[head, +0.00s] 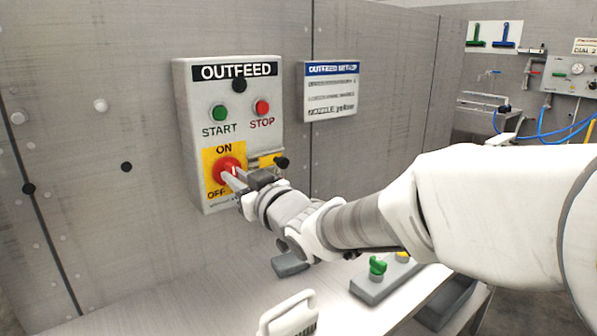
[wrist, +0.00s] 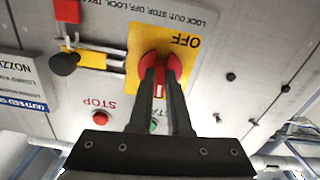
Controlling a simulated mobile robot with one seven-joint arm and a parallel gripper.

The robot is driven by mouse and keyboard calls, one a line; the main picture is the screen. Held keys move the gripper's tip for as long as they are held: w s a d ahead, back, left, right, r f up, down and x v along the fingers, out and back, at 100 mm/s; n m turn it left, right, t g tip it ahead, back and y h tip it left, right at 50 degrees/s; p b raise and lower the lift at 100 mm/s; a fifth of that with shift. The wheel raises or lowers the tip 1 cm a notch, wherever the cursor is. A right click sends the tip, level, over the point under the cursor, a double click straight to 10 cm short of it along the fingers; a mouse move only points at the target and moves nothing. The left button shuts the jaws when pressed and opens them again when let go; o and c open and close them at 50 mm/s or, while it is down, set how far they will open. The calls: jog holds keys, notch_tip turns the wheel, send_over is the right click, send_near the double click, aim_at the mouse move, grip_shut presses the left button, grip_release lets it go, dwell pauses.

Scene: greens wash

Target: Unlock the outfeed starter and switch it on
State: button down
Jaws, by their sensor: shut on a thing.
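The outfeed starter (head: 190,130) is a grey box on the wall, with green START (head: 219,112) and red STOP (head: 262,107) buttons. Its red rotary switch (head: 226,163) sits on a yellow ON/OFF plate (head: 211,158). My gripper (head: 232,177) is shut on the red switch; the wrist view shows a finger on either side of its grip (wrist: 160,58). A white mark shows between the fingers, on the side away from OFF. Beside the switch is a slide with a black knob (wrist: 64,63), a yellow strip and a small red piece (wrist: 70,40). The fingers partly hide the switch.
An instruction sign (head: 331,92) hangs right of the starter. Below on the bench are a grey block (head: 290,265), a grey base with a green handle (head: 377,267) and a white handled object (head: 288,315). Hoses and a wash station are at far right.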

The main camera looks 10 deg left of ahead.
jog(key=shift+m, duration=0.5)
jog(key=c, duration=0.9)
grip_release()
jog(key=shift+o, duration=0.2)
jog(key=p+v, duration=0.1)
jog(key=v, duration=1.6)
jog(key=shift+d+p, duration=0.2)
jog(key=shift+p, duration=0.15)
